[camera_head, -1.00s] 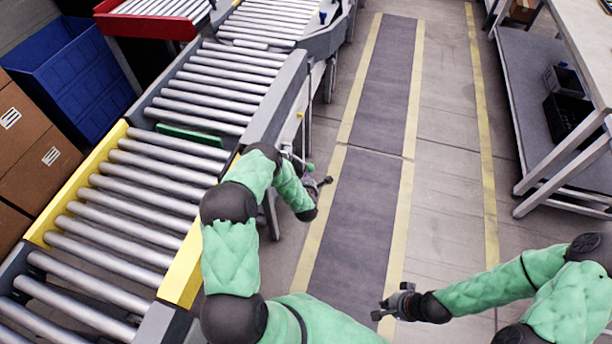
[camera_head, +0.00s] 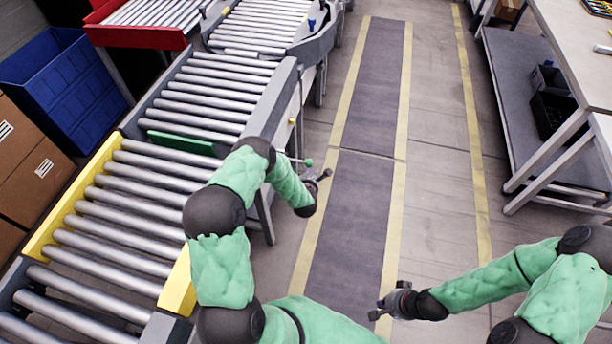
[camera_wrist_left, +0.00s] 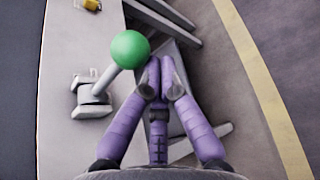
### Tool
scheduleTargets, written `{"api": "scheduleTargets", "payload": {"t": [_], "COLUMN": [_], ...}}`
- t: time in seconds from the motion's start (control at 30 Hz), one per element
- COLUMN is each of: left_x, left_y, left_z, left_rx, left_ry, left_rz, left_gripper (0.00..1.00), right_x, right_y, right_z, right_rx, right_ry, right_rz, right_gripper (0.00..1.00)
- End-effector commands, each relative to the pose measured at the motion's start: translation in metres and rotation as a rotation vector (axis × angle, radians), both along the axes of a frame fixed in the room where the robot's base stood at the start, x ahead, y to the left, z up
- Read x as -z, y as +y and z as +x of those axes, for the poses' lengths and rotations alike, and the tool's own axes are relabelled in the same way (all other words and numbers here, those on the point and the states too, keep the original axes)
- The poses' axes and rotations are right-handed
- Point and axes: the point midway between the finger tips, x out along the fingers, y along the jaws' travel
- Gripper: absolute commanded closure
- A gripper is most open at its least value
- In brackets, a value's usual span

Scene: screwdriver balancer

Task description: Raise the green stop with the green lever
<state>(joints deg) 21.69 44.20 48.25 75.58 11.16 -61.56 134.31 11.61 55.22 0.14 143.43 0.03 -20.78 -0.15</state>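The green stop (camera_head: 181,143) stands up as a green plate between the rollers of the conveyor, at the yellow section's far end. The green lever's round knob (camera_head: 308,162) sticks out from the conveyor's right side. In the left wrist view the knob (camera_wrist_left: 130,49) sits on a grey arm above a pivot bracket (camera_wrist_left: 91,96). My left gripper (camera_head: 325,175) is beside the knob. In the left wrist view its purple fingers (camera_wrist_left: 161,78) are closed together, right of and below the knob, with nothing seen between them. My right gripper (camera_head: 388,300) hangs over the floor, too small to read.
A yellow knob (camera_wrist_left: 91,4) lies further along the conveyor side. Yellow guard rails (camera_head: 178,288) frame the near rollers. A blue bin (camera_head: 65,85) and cardboard boxes (camera_head: 30,150) stand left. A workbench (camera_head: 570,60) stands right. The floor lane between is clear.

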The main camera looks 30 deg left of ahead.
Motion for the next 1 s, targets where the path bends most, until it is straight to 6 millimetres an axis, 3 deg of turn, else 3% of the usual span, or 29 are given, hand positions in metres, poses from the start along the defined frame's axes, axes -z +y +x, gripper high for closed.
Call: {"api": "scheduleTargets", "payload": {"t": [0.1,0.5,1.0], "left_x": [-0.018,-0.053,-0.068], "left_y": [-0.001,0.005,0.011], "left_z": [0.001,-0.002,-0.004], "left_rx": [-0.001,0.0,-0.001], "left_ry": [-0.003,0.001,0.002], "left_rz": [0.001,0.0,0.0], "left_gripper": [1.0,1.0,1.0], "right_x": [-0.005,-0.013,-0.015], "right_y": [0.0,0.0,0.0], "right_z": [0.0,0.0,0.0], "right_rx": [0.0,0.0,0.0], "right_ry": [0.0,0.0,0.0], "right_rz": [0.0,0.0,0.0], "right_gripper": [1.0,1.0,1.0]}}
